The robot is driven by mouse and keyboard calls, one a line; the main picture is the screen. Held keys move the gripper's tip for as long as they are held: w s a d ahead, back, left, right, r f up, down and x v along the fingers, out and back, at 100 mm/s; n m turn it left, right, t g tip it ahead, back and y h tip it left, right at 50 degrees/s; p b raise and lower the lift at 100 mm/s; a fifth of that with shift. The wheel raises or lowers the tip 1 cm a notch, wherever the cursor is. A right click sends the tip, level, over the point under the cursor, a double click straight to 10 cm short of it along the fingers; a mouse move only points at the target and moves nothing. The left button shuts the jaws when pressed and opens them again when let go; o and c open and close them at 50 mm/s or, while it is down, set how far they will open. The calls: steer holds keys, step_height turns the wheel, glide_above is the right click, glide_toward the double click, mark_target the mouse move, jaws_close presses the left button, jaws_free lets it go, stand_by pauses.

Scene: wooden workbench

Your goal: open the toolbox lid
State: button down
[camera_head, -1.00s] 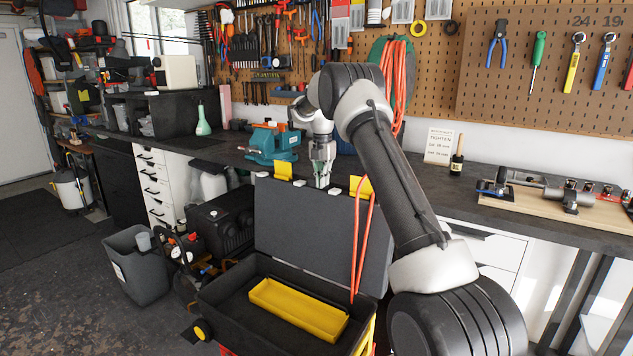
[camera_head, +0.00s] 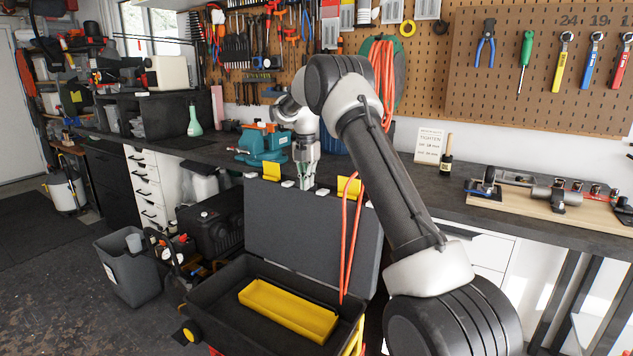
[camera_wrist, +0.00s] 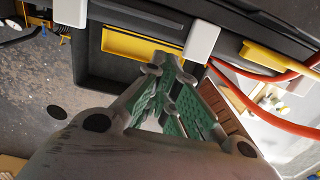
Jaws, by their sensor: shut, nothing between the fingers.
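The toolbox (camera_head: 215,310) is dark, with a black lower box. Its lid (camera_head: 300,230) stands up, nearly upright, at the box's far side, so the inside is uncovered. A yellow tray (camera_head: 288,308) lies inside. Two yellow latches (camera_head: 265,193) are on the lid's upper edge. My gripper (camera_head: 305,180) is at the middle of that edge, shut and empty; its tips are partly hidden there. In the wrist view my gripper (camera_wrist: 182,110) has green finger pads, with the yellow tray (camera_wrist: 140,46) beyond. I cannot tell whether it touches the lid.
An orange hose (camera_head: 348,240) hangs over the lid's right part. The workbench (camera_head: 400,188) runs behind, with a teal vise (camera_head: 264,146) close to my gripper.

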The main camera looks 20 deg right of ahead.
step_height(320, 180, up, 9)
steer(key=w+d, duration=0.2)
steer(key=s+f+m, duration=0.5)
steer(key=s+m, duration=0.2)
steer(key=m, duration=0.7)
steer(key=s+a+r+m+t, duration=0.1)
steer(key=s+a+r+m, duration=0.1)
steer(key=s, duration=1.2)
steer(key=s+a+r+m+t, duration=0.2)
steer(key=s+r+m, duration=0.2)
steer(key=s, duration=1.1)
steer(key=s+a+r+m+t, duration=0.1)
steer(key=s+a+r+m, duration=0.1)
steer(key=s, duration=1.3)
steer(key=shift+s+a+r+m, duration=0.15)
steer(key=shift+r+m, duration=0.45)
steer(key=shift+m, duration=0.8)
